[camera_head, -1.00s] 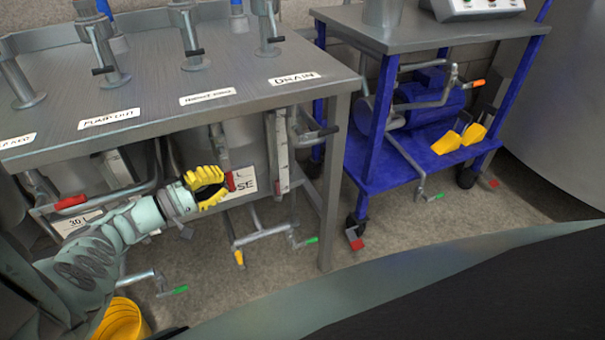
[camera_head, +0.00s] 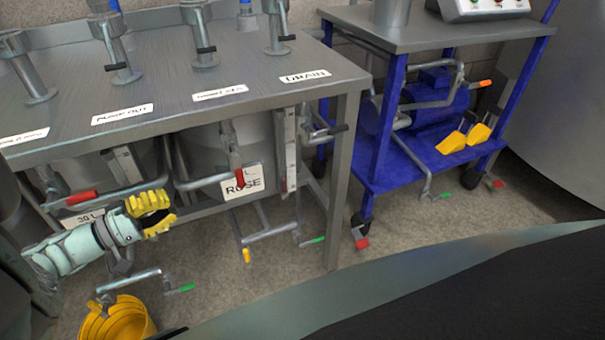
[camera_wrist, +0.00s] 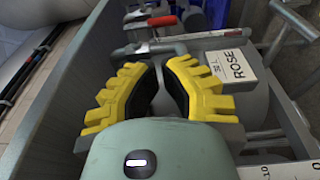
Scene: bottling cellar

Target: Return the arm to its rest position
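My gripper (camera_head: 165,210), with yellow ribbed fingers, is in front of the steel bench at the left of the head view. It is apart from the red valve handle (camera_head: 240,178) by the ROSE label (camera_head: 243,182), which is to its right. In the wrist view my gripper (camera_wrist: 156,68) shows its two fingers apart with a gap between them. Nothing is held there; grey pipework shows behind the gap. The ROSE label (camera_wrist: 232,66) lies to the right of the fingers in that view.
Another red handle (camera_head: 82,198) is close left of my gripper. A yellow bucket (camera_head: 118,322) stands on the floor below, near a pipe with a green handle (camera_head: 180,289). The steel bench (camera_head: 250,105) overhangs the pipes. A blue cart (camera_head: 400,175) stands right. Floor between is partly open.

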